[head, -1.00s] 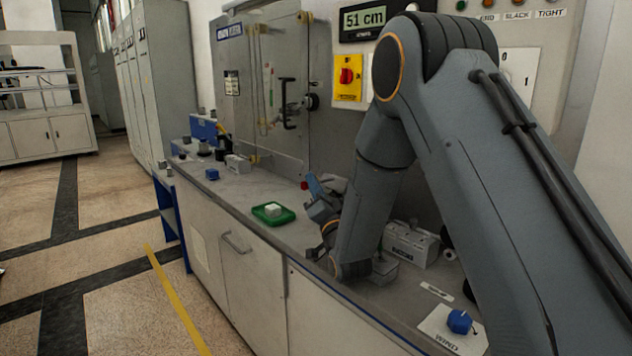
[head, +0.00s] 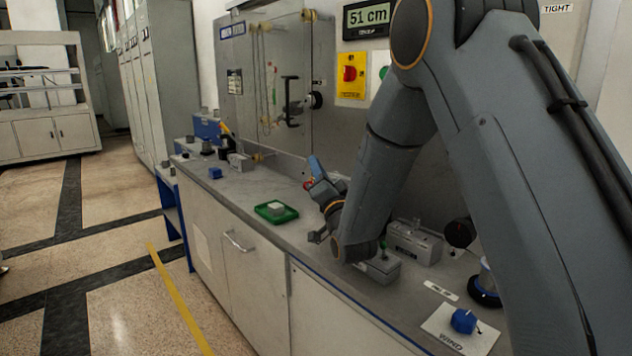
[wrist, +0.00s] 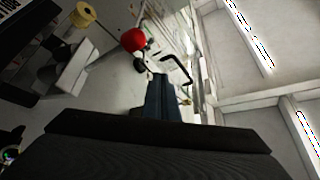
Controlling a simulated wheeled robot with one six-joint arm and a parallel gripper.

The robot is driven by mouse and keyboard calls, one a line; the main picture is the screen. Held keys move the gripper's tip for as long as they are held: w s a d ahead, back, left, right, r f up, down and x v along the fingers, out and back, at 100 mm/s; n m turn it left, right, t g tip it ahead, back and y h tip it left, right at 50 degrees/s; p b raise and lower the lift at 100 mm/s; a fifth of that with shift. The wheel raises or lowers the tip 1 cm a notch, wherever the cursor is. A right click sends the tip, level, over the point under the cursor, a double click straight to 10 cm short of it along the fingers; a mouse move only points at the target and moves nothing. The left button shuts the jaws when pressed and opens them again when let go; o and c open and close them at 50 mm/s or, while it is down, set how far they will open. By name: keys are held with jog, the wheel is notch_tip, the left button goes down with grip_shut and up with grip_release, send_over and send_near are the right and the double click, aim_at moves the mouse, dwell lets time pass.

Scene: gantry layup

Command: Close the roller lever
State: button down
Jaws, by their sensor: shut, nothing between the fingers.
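A red ball knob (wrist: 133,40), which may belong to the roller lever, shows in the wrist view just ahead and left of my fingertips. In the head view only a bit of red (head: 307,184) shows beside my gripper (head: 316,165), and the rest is hidden. My gripper is shut and empty, its blue fingers (wrist: 158,85) together and pointing toward the back panel. I cannot tell whether they touch the knob. A black bar handle (head: 290,102) stands on the back panel; it also shows in the wrist view (wrist: 178,70).
A green tray (head: 262,215) with a pale block sits on the bench left of my gripper. A blue knob (head: 463,321) is at the front right. A yellow spool (wrist: 82,14) shows in the wrist view.

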notch_tip(320, 180, up, 5)
jog(key=s+d+f+n+g+y+p, duration=0.4)
jog(key=s+d+n+g+p, duration=0.4)
jog(key=n+p, duration=0.55)
jog(key=w+a+f+p, duration=0.4)
jog(key=w+a+p, duration=0.1)
jog(key=w+a, duration=0.2)
jog(key=shift+w+a+f+p, duration=0.25)
jog(key=shift+w+a+p, duration=0.1)
jog(key=shift+w+a, duration=0.1)
